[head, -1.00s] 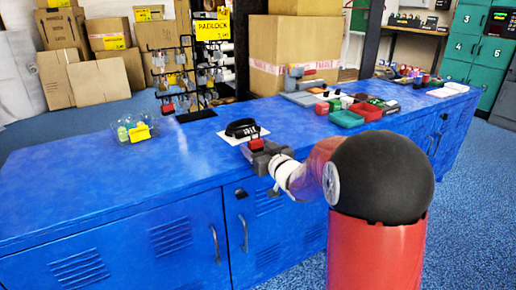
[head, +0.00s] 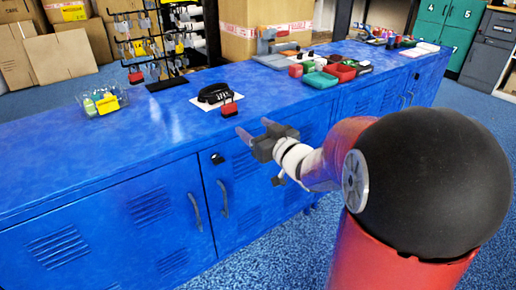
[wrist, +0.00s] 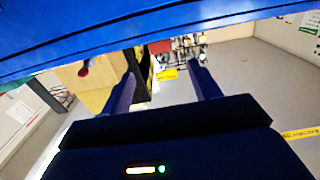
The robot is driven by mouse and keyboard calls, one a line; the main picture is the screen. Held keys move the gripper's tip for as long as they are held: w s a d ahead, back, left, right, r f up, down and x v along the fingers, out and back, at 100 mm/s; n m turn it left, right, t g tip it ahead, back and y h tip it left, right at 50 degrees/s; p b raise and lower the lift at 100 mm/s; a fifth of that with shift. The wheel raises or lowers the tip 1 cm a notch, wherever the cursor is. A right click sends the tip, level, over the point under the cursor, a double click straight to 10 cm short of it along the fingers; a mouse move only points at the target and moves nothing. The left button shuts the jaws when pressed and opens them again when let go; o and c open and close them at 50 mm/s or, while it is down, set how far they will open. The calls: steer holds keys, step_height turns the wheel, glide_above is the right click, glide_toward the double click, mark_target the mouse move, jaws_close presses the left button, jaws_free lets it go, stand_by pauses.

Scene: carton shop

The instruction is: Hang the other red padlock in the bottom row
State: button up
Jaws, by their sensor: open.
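A red padlock (head: 229,110) stands on the blue counter near its front edge, beside a white sheet. In the wrist view, turned upside down, a red patch (wrist: 160,47) at the counter's edge looks like it, between and beyond my fingers. My gripper (head: 255,129) is open and empty, in front of the counter edge and apart from the padlock. The black wire rack (head: 165,62) stands at the back left of the counter with padlocks on hooks in rows. A red one (head: 135,77) hangs low at its left. The rack's top is cut off.
A black object (head: 214,93) lies on the white sheet behind the padlock. A clear bin (head: 103,101) with a yellow label stands left. Red and green trays (head: 320,80) and a grey device crowd the counter's right. The counter's left front is clear.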

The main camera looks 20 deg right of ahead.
steer(key=s+a+f+m+g+h, duration=0.1)
steer(key=s+g, duration=0.4)
steer(key=s, duration=0.8)
steer(key=s+a+f+m+g+h, duration=0.2)
steer(key=s+g, duration=0.4)
steer(key=s, duration=0.7)
steer(key=f+h, duration=0.1)
steer(key=h, duration=0.1)
steer(key=shift+s+a+f+m+g+h, duration=0.25)
steer(key=shift+a+f+m+g+h, duration=0.05)
steer(key=shift+a+f, duration=0.05)
steer(key=shift+o, duration=0.4)
